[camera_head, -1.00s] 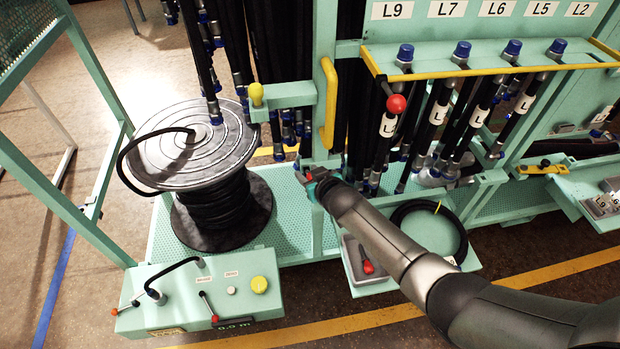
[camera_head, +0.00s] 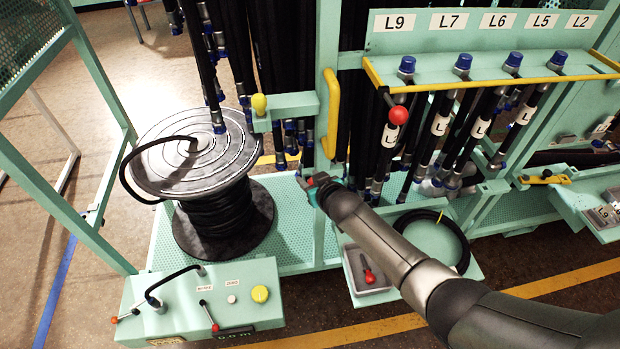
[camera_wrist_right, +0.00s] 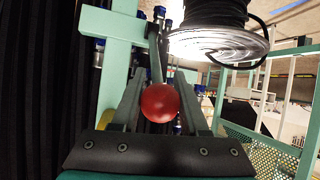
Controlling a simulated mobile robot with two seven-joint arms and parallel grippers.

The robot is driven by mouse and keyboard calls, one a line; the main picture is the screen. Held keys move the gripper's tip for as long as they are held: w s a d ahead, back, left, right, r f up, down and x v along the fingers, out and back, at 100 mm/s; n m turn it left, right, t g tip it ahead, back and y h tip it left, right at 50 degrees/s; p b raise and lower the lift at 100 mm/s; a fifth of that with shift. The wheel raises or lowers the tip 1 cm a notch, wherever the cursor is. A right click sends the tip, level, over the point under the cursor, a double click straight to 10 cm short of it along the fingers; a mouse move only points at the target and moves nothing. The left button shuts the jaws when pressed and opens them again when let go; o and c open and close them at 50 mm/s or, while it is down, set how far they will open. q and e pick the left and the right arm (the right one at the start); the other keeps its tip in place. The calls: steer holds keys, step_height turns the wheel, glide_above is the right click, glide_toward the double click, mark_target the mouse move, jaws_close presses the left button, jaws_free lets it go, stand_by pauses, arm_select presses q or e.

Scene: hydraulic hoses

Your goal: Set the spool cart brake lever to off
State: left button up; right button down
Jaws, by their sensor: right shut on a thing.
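My right gripper (camera_head: 309,181) is by the lower part of the green post, right of the spool. In the wrist view its fingers (camera_wrist_right: 162,95) are closed around a red ball knob (camera_wrist_right: 160,102) on a thin metal lever stem (camera_wrist_right: 155,58). In the head view only a speck of red shows there, and the gripper hides the rest. I cannot read a label naming this lever. The spool (camera_head: 190,150) stands on the green cart deck (camera_head: 292,240), wound with black hose. My left gripper is not in view.
A control box (camera_head: 185,325) with a red-tipped lever (camera_head: 209,316) and yellow button (camera_head: 260,294) sits front left. Another red ball lever (camera_head: 398,115) is on the hose rack. A grey tray (camera_head: 375,283) and coiled hose (camera_head: 462,240) lie beneath my right arm.

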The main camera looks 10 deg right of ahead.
steer(key=shift+w+r, duration=0.25)
steer(key=shift+r, duration=0.05)
steer(key=c, duration=0.8)
jaws_free()
steer(key=shift+c, duration=0.2)
steer(key=shift+o, duration=1.4)
steer(key=shift+d+f, duration=0.1)
steer(key=shift+f, duration=0.05)
steer(key=shift+o, duration=0.6)
steer(key=shift+s+f, duration=0.1)
steer(key=shift+s, duration=0.05)
steer(key=shift+s, duration=0.1)
steer(key=shift+s, duration=0.25)
steer(key=p+v, duration=0.4)
steer(key=v, duration=1)
steer(key=shift+s+r, duration=0.2)
steer(key=shift+r, duration=0.05)
